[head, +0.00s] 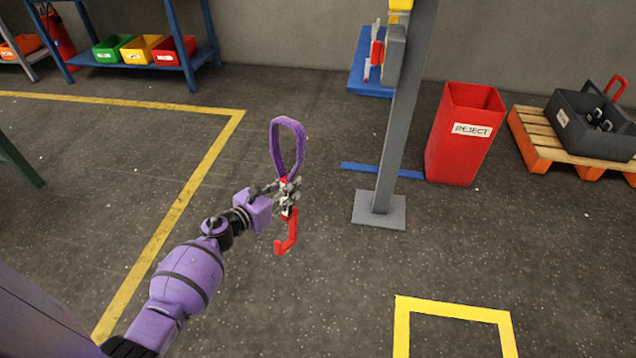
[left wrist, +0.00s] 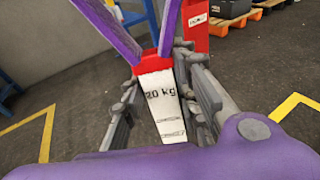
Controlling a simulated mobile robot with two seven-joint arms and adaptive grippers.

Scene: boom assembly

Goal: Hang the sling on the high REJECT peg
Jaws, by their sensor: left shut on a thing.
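The sling is a purple loop (head: 275,150) with a red fitting and a red hook (head: 289,235) hanging below. My left gripper (head: 288,193) is shut on the sling's tag piece between loop and hook, holding it in the air over the open floor. In the left wrist view the white tag (left wrist: 162,100), marked 20 kg, sits between the fingers, with purple strap (left wrist: 110,32) rising above it. A grey post (head: 400,120) stands to the right of the gripper, apart from it. The high REJECT peg cannot be made out; the post's top is cut off. My right gripper is not in view.
A red REJECT bin (head: 462,150) stands right of the post. A wooden pallet (head: 545,150) with a dark crate (head: 590,135) is farther right. A blue shelf (head: 135,62) with coloured bins is at the back left. Yellow lines mark the floor, which is clear around the gripper.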

